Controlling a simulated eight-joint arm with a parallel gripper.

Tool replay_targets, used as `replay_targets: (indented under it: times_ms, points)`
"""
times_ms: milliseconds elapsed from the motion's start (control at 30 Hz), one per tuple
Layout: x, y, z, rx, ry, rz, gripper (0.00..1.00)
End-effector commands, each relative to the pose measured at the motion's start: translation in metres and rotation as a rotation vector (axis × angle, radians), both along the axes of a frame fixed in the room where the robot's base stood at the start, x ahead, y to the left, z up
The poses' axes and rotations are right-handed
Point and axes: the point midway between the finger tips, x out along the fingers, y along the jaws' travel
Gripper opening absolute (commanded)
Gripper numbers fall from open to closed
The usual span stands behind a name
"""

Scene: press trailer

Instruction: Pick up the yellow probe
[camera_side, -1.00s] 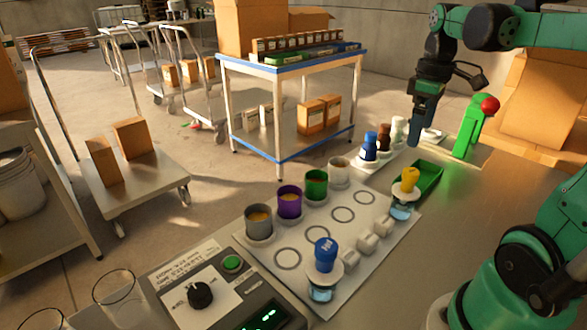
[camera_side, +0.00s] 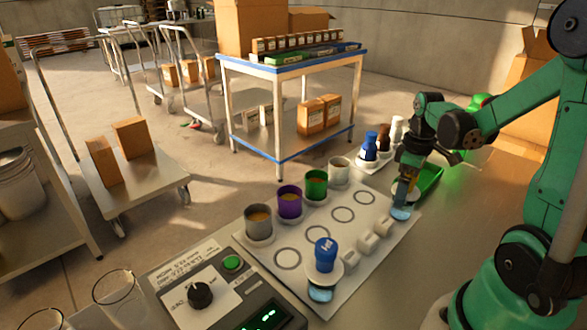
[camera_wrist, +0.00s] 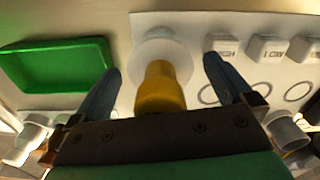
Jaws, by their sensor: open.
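The yellow probe (camera_wrist: 160,88) stands upright in its white round holder (camera_wrist: 166,50) in the wrist view. My gripper (camera_wrist: 160,75) is open, with one blue finger on each side of the yellow probe and a gap on both sides. In the side view my gripper (camera_side: 404,190) is down over the probe's place at the far right of the white board, and it hides most of the probe. The blue-tinted base (camera_side: 401,213) under the probe shows below the fingers.
A green tray (camera_wrist: 60,65) lies close beside the gripper. A blue probe (camera_side: 325,250) stands at the board's front. Grey, purple, green and white cups (camera_side: 289,202) line its left edge. Small white blocks (camera_side: 366,243) sit along its right edge. A control box (camera_side: 220,290) is at the front.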

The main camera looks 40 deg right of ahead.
Motion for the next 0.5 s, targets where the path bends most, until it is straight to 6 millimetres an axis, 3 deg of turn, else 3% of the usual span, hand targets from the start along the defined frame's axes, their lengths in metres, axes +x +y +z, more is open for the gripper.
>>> replay_targets:
  times_ms: [400,500]
  points:
    - [-0.0002,0.0003,-0.0083,0.000,0.000,0.000,1.00]
    - [-0.0002,0.0003,-0.0082,0.000,0.000,0.000,0.72]
